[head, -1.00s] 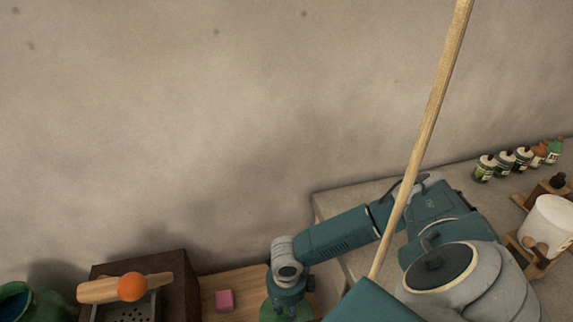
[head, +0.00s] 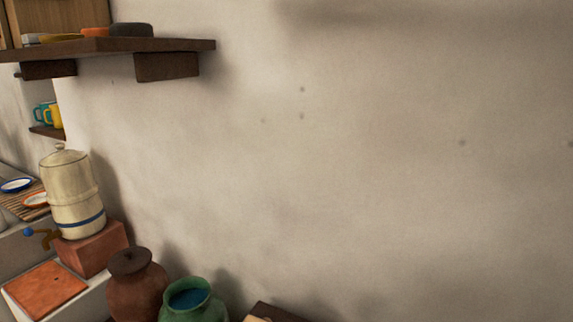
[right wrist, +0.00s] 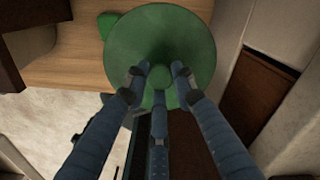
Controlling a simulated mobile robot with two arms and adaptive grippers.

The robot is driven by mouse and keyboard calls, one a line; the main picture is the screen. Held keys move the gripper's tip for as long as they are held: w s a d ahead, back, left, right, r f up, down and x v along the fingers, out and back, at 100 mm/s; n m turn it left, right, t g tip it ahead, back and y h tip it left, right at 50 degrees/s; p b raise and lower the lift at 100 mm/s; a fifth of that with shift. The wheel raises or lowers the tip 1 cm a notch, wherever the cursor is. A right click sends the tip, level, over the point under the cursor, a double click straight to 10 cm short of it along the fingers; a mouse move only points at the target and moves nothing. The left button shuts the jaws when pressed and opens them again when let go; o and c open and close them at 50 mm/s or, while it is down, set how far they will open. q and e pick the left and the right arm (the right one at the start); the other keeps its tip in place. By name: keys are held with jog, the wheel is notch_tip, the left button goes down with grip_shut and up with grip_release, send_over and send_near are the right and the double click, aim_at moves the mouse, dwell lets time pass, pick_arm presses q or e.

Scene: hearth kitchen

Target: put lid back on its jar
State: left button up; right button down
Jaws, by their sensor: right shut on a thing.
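The green lid (right wrist: 190,40) is a round disc with a small knob in the right wrist view. My right gripper (right wrist: 160,82) is shut on its knob, with the fingers around it. The lid overlaps the edge of a wooden surface in this view; its height above that surface is hard to tell. In the head view a green jar (head: 194,303) stands uncovered at the bottom, with blue showing in its mouth. Its lower part is cut off by the frame. Neither gripper shows in the head view, and my left gripper is in no view.
A brown jar (head: 137,290) with a dark lid stands just left of the green jar. A cream dispenser (head: 72,195) sits on a brick-red block (head: 93,248) further left. A shelf (head: 150,46) is above. A wooden surface (right wrist: 75,60) lies under the lid.

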jog(key=a+r+m, duration=0.1)
jog(key=m, duration=0.1)
jog(key=w+a+r+m, duration=0.1)
jog(key=r+m, duration=0.1)
jog(key=m, duration=0.1)
jog(key=w+a+r+m, duration=0.1)
jog(key=a+r+m, duration=0.1)
jog(key=m, duration=0.1)
jog(key=a+r+m, duration=0.3)
jog(key=r+m, duration=0.6)
jog(key=m, duration=0.5)
jog(key=s+a+r+m, duration=0.1)
jog(key=a+r+m, duration=0.3)
jog(key=r+m, duration=0.5)
jog(key=m, duration=0.6)
jog(key=shift+s, duration=0.2)
jog(key=shift+r, duration=0.1)
